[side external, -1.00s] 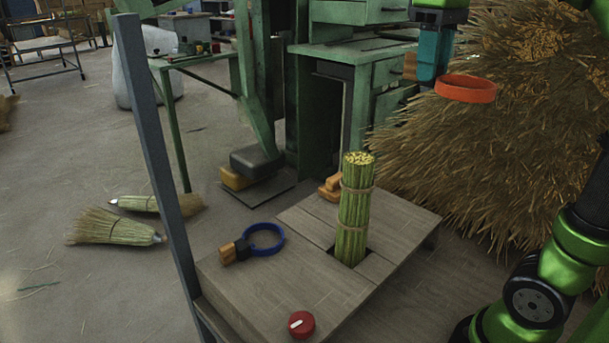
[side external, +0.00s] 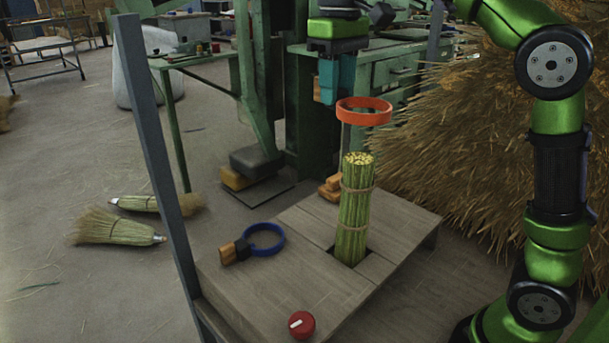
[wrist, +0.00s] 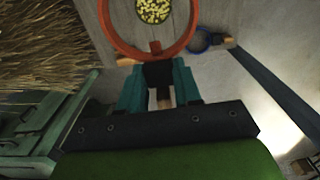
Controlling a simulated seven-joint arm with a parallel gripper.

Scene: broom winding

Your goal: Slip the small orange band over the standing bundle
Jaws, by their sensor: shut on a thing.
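The orange band (side external: 364,112) is a round ring held level above the standing bundle (side external: 355,208). My gripper (side external: 328,92) is shut on the band's handle at the band's left side in the side view. The bundle is green stalks tied with two bands, upright in a slot in the bench. A clear gap shows between the ring and the bundle's top. My gripper's fingers (wrist: 160,80) close on the handle.
A blue ring with a handle (side external: 264,239) and a red knob (side external: 301,324) lie on the wooden bench (side external: 270,290). A grey post (side external: 150,130) rises at the bench's left. A large straw pile (side external: 500,150) and green machinery (side external: 380,75) stand behind.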

